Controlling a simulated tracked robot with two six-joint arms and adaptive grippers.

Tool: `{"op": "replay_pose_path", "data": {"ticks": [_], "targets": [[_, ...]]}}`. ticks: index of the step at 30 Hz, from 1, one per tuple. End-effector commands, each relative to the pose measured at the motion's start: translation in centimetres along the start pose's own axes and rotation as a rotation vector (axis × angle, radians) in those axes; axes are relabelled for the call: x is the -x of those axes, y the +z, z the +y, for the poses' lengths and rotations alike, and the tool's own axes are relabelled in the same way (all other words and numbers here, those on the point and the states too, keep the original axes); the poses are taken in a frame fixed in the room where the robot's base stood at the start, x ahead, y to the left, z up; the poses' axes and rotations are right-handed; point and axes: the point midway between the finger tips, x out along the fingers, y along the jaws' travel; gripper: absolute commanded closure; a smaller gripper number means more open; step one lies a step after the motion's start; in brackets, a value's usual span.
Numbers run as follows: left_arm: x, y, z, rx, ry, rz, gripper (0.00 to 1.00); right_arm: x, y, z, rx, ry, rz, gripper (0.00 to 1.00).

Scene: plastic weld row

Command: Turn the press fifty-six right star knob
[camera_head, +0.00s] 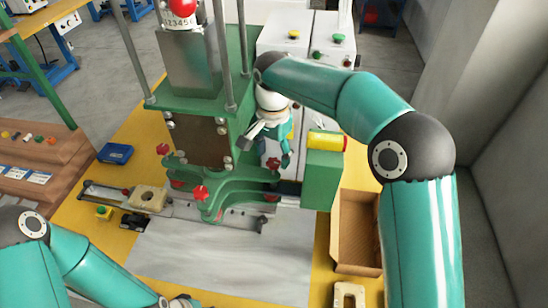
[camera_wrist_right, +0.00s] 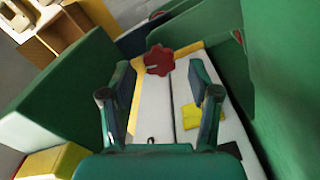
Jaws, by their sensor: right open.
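The green press (camera_head: 205,100) stands in the middle of the head view. A dark red star knob (camera_head: 273,163) is on its right side, close to my right gripper (camera_head: 277,148). In the right wrist view the red star knob (camera_wrist_right: 159,60) lies ahead of my open right gripper (camera_wrist_right: 160,78), roughly centred between the fingertips. I see no clear contact; the exact gap cannot be told. Another red star knob (camera_head: 201,192) is at the press front, and one more (camera_head: 163,149) is on its left. My left gripper (camera_head: 180,302) is partly cut off at the bottom edge.
A green block with a yellow cylinder (camera_head: 326,140) stands right of the right gripper. White cabinets (camera_head: 305,40) are behind. A cardboard box (camera_head: 356,232) lies at the right. A pale plate (camera_head: 225,260) in front of the press is clear. A blue tray (camera_head: 115,153) is at the left.

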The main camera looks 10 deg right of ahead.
Motion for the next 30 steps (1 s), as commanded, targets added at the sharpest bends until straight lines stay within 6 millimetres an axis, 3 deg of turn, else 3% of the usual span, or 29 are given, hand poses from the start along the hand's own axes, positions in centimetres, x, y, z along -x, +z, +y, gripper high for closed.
{"op": "replay_pose_path", "data": {"ticks": [6, 15, 26, 30], "targets": [[0.0, 0.0, 0.0, 0.000, 0.000, 0.000, 0.60, -1.7, 0.0, 0.0, 0.000, 0.000, 0.000, 0.38], [0.0, 0.0, 0.0, 0.000, 0.000, 0.000, 0.60, -1.9, 0.0, 0.0, 0.000, -0.001, 0.000, 0.38], [0.0, 0.0, 0.0, 0.000, 0.000, 0.000, 0.60, -1.8, 0.0, 0.0, 0.000, -0.002, 0.000, 0.97], [0.0, 0.0, 0.0, 0.000, 0.000, 0.000, 0.60, -1.8, 0.0, 0.0, 0.003, -0.002, 0.000, 0.97]]}}
